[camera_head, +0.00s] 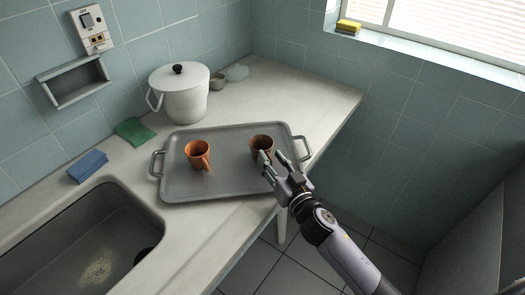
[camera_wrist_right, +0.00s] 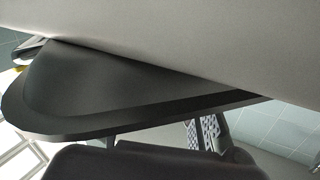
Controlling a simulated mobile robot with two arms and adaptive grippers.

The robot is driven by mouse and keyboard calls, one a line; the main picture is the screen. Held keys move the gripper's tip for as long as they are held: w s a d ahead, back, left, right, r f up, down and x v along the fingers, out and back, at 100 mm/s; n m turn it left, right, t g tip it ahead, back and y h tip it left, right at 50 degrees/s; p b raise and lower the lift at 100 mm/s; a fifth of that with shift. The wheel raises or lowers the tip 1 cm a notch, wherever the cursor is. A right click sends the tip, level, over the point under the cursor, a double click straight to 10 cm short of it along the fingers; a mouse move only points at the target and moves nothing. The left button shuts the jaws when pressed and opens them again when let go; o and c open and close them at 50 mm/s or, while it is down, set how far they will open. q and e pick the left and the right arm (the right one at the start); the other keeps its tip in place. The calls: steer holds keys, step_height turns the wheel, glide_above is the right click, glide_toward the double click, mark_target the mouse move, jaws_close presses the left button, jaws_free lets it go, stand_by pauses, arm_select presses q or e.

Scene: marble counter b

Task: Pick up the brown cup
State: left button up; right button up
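The brown cup (camera_head: 262,142) stands upright on the right part of a grey tray (camera_head: 225,185) in the head view. An orange-brown cup (camera_head: 196,151) with a handle stands to its left on the same tray. My right gripper (camera_head: 272,160) comes in from the lower right. Its two fingers are spread at the near right side of the brown cup, and one finger overlaps the cup's lower edge in the picture. I cannot tell whether it touches the cup. The right wrist view shows large grey and dark surfaces close up, with no clear cup. My left gripper is not in view.
A white lidded pot (camera_head: 181,98) stands behind the tray. A green cloth (camera_head: 134,131) and a blue sponge (camera_head: 87,166) lie left, near the sink (camera_head: 75,245). The tray has metal handles. The counter's front edge runs close to the tray.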

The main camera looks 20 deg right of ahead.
steer(key=shift+c, duration=0.6)
jaws_close()
